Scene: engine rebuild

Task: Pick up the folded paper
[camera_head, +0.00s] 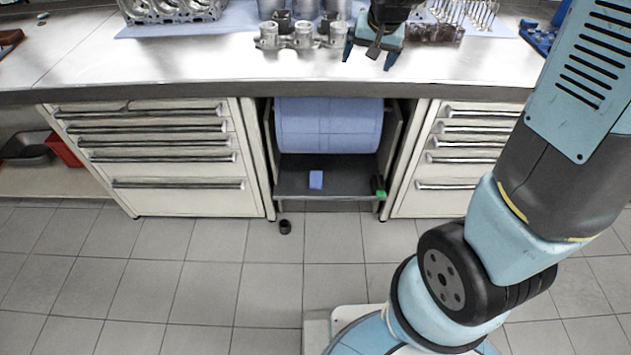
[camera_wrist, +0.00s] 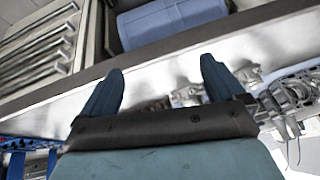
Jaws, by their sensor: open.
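The folded paper (camera_head: 316,179) is a small blue piece on the dark shelf under the bench, below a big blue paper roll (camera_head: 329,125). My gripper (camera_head: 368,60) is above the bench's front edge in the head view, well above and a little right of the folded paper. Its two blue fingers are apart with nothing seen between them. In the wrist view, my gripper (camera_wrist: 160,90) shows open, and the blue roll (camera_wrist: 172,18) is beyond the bench edge. I cannot make out the folded paper in the wrist view.
The steel bench top (camera_head: 200,62) overhangs the shelf (camera_head: 348,185). Drawer cabinets (camera_head: 165,160) and (camera_head: 465,155) flank the opening. Metal engine parts (camera_head: 302,36) stand beside my gripper. A green-and-black item (camera_head: 379,187) lies at the shelf's right. A dark cup-like part (camera_head: 285,227) is on the floor.

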